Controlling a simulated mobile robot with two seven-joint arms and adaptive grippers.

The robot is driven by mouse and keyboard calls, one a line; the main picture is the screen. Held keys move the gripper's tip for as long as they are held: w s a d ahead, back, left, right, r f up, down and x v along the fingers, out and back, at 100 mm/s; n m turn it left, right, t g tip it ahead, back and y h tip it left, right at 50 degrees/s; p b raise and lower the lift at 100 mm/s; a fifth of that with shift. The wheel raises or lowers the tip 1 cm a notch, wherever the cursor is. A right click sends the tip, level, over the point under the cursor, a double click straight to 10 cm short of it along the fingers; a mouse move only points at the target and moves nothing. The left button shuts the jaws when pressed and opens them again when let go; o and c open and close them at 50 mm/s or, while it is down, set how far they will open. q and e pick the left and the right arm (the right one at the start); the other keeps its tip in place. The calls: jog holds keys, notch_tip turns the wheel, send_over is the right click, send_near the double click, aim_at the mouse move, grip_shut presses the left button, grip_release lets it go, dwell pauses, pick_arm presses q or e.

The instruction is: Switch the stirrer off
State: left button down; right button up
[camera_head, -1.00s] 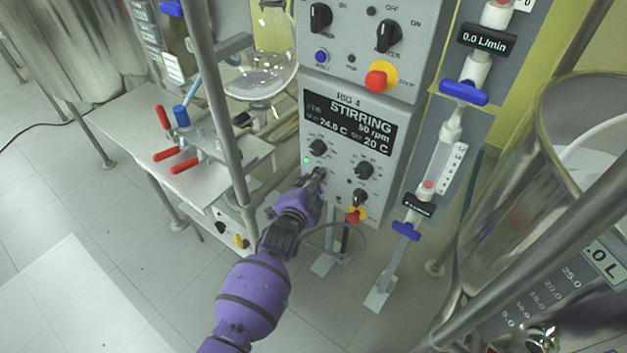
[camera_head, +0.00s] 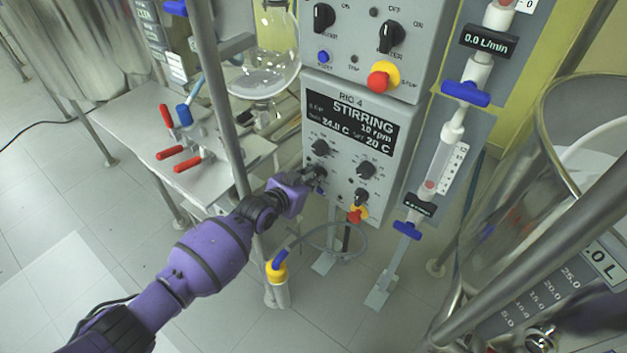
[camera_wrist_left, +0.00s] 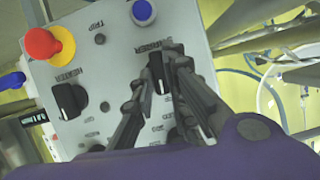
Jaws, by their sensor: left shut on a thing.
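The RIG 4 control box (camera_head: 398,140) stands at the centre of the head view. Its display (camera_head: 352,122) reads STIRRING, 10 rpm and 20 C. My left gripper (camera_head: 317,177) reaches the lower left of its panel. In the left wrist view, its fingers (camera_wrist_left: 160,80) are shut on the black stirrer knob (camera_wrist_left: 155,66), one on each side. My right gripper is not in view.
A red stop button (camera_head: 354,216) on yellow sits at the panel's lower edge, with another (camera_head: 378,80) on the box above. A round glass flask (camera_head: 265,78) hangs left of the boxes. A metal post (camera_head: 222,110) stands close to my left arm.

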pick_arm(q)
jog(key=shift+f, duration=0.1)
jog(key=shift+n+b, duration=0.3)
jog(key=shift+b, duration=0.05)
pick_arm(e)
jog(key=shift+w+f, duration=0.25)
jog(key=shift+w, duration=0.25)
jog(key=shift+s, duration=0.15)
pick_arm(q)
jog(key=c, duration=1.7)
grip_release()
jog(key=shift+c, duration=0.2)
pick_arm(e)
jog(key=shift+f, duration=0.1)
pick_arm(q)
jog(key=v, duration=1.2)
jog(key=shift+a, duration=0.2)
